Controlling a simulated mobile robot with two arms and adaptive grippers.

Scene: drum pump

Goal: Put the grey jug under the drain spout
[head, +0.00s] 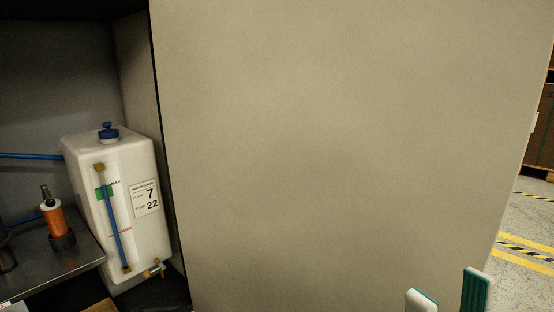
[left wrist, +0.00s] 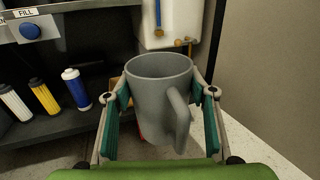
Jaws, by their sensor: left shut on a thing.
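The grey jug (left wrist: 150,100) is upright in the left wrist view, its open rim up and its handle towards the camera. My left gripper (left wrist: 162,93) is shut on it, with a green-padded finger on each side. The brass drain spout (head: 155,268) sits low on the white tank (head: 150,235). It also shows in the left wrist view (left wrist: 184,42), beyond and slightly right of the jug's rim. The jug hides the spot below it. My right gripper (head: 448,291) is at the bottom right of the head view, fingers apart, nothing seen between them.
A large beige panel (head: 340,150) fills the head view right of the tank. A metal shelf (head: 60,262) with an orange cartridge (head: 54,217) is left of the tank. Several filter cartridges, one blue (left wrist: 76,88), stand on a dark lower shelf left of the jug.

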